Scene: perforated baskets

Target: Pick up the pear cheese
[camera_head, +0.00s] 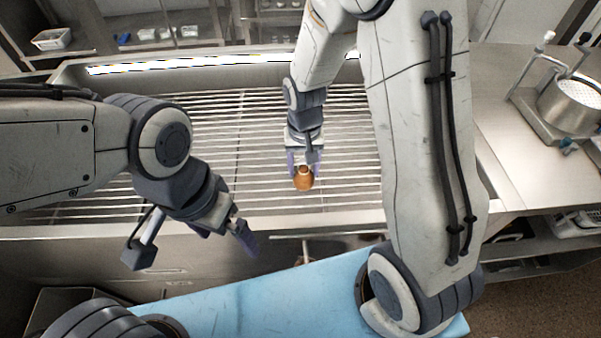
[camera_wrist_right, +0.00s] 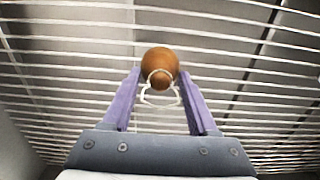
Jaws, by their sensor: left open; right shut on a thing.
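The pear cheese (camera_head: 303,180) is an orange-brown, pear-shaped piece with a narrow neck and a pale loop of string. It is between the purple fingers of my right gripper (camera_head: 303,165), over the wire rack. In the right wrist view the pear cheese (camera_wrist_right: 160,66) shows between the tips of the right gripper (camera_wrist_right: 160,92), its small knob and string loop towards the camera. The right gripper is shut on it. I cannot tell whether it touches the rack. My left gripper (camera_head: 240,228) is open and empty, near the front edge of the rack's frame at the left.
The wire rack (camera_head: 240,130) sits in a steel frame and is otherwise bare. A steel counter (camera_head: 500,150) with a perforated pot (camera_head: 570,105) is at the right. A light blue surface (camera_head: 260,300) lies in front. Shelves with containers (camera_head: 52,39) stand behind.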

